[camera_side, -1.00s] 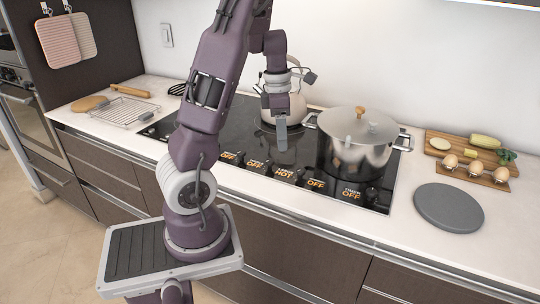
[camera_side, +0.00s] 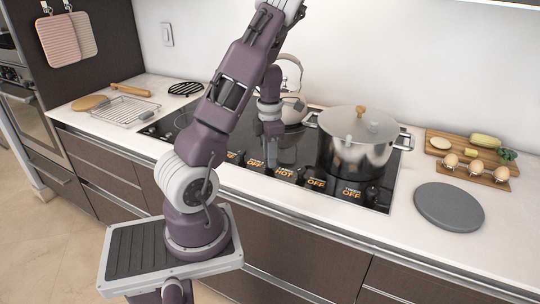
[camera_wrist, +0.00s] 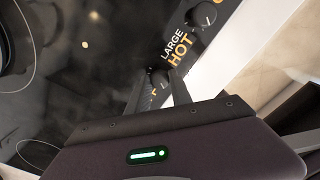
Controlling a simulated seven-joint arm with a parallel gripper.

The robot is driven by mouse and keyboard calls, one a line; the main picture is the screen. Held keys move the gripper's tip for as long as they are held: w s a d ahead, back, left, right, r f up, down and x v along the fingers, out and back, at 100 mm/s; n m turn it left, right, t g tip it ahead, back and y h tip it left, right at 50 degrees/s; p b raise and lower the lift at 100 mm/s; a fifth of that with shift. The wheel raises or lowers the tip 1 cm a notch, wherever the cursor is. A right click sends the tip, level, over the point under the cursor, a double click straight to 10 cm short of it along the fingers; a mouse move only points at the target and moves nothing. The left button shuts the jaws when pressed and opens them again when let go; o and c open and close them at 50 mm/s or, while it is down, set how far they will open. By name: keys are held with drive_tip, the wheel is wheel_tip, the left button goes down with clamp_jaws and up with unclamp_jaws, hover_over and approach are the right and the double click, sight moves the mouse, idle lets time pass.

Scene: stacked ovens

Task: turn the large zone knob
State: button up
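The "LARGE HOT" display label (camera_wrist: 178,50) shows in the wrist view on the black control strip, and the HOT label also shows in the side view (camera_side: 284,173). A dark knob (camera_wrist: 158,78) sits beside this label, partly hidden by my fingers. My gripper (camera_wrist: 163,75) points down at the strip with its two fingers apart, one on each side of the knob. I cannot tell whether they touch it. In the side view my gripper (camera_side: 271,162) is low over the front edge of the cooktop, just left of the HOT label.
A steel pot (camera_side: 350,155) stands right of my gripper, and a kettle (camera_side: 292,107) stands behind it. Neighbouring knobs, one of them in the wrist view (camera_wrist: 203,14), line the strip. A grey round board (camera_side: 449,206) lies on the right counter.

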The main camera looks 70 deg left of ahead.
clamp_jaws()
drive_tip(key=m, duration=0.5)
drive_tip(key=shift+m, duration=0.3)
drive_tip(key=m, duration=1.3)
drive_tip(key=shift+m, duration=2.5)
